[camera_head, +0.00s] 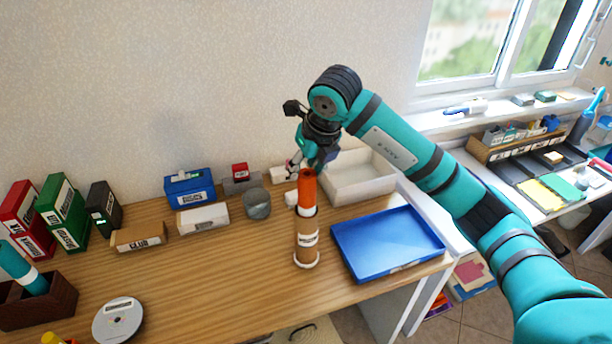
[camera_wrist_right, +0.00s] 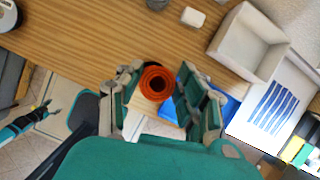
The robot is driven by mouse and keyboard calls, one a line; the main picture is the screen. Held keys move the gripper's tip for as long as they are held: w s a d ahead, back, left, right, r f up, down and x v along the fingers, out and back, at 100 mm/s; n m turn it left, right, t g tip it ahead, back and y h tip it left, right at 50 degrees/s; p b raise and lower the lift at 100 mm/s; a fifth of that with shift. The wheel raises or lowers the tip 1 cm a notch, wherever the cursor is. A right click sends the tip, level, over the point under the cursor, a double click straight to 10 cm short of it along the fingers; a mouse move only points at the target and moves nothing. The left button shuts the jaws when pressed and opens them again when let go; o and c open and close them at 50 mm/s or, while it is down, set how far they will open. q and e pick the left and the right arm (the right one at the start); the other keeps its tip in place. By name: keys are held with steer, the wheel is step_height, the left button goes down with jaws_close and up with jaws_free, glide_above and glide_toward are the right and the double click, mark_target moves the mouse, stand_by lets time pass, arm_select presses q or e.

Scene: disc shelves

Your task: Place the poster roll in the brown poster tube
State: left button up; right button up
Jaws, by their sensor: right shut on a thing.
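The orange poster roll (camera_head: 307,192) stands nearly upright at the top of the brown poster tube (camera_head: 306,252). Its lower end meets the tube's mouth; I cannot tell how far inside it is. The tube stands upright on the desk, with a pale label and a white base. My right gripper (camera_head: 310,165) is shut on the upper part of the roll. In the right wrist view the roll's round, coiled end (camera_wrist_right: 156,83) shows between the two fingers (camera_wrist_right: 158,98), and the tube is hidden below. My left gripper is not in view.
A blue tray (camera_head: 385,243) lies close right of the tube, with a white open box (camera_head: 360,180) behind it. A grey cup (camera_head: 257,203) and small boxes stand to the left. A dark red box (camera_head: 55,308) and a disc (camera_head: 118,320) are at the left front. Bare desk lies between.

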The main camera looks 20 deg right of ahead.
steer(key=shift+f+p, duration=0.5)
steer(key=shift+f, duration=1.45)
steer(key=o, duration=1.2)
steer(key=shift+c, duration=0.2)
steer(key=b+v, duration=0.3)
steer(key=v, duration=0.9)
